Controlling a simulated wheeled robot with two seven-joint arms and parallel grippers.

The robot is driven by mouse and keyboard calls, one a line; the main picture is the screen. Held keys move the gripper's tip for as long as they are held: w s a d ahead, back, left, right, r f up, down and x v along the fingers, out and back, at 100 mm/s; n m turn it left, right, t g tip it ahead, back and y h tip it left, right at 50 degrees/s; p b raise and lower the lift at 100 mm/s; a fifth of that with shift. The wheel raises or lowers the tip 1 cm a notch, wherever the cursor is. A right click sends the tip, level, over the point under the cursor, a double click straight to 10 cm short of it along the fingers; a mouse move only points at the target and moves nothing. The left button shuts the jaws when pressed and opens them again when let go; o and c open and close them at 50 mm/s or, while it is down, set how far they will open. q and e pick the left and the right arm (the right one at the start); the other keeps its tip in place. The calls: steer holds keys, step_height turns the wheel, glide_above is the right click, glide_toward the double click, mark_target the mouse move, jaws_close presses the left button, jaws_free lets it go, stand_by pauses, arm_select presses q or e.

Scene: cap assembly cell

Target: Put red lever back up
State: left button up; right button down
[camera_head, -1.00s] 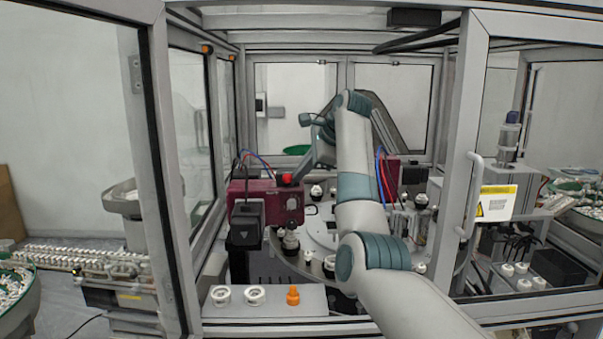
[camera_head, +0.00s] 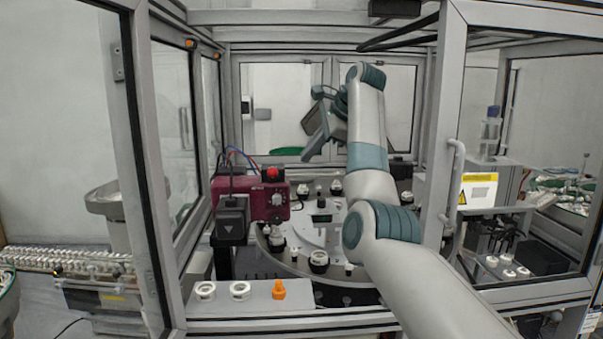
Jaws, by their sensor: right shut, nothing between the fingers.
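The red lever (camera_head: 273,174) shows as a small red piece at the top right of a dark red box (camera_head: 262,204) inside the cell. Whether it stands fully up is too small to tell. My right gripper (camera_head: 309,155) is shut and empty. It hangs in the air above and to the right of the red lever, apart from it, with its fingers pointing down and left. My right arm comes in from the lower right and hides part of the round table. My left gripper is out of view.
A black block (camera_head: 232,218) with a triangle mark sits at the front of the red box. Several fittings stand on the round table (camera_head: 300,268). Two white rings and an orange piece (camera_head: 278,290) sit on the front ledge. Frame posts (camera_head: 436,150) flank my arm.

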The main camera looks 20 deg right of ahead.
steer(key=shift+v, duration=1)
steer(key=shift+w+d, duration=0.1)
steer(key=shift+w, duration=0.05)
steer(key=shift+d, duration=0.1)
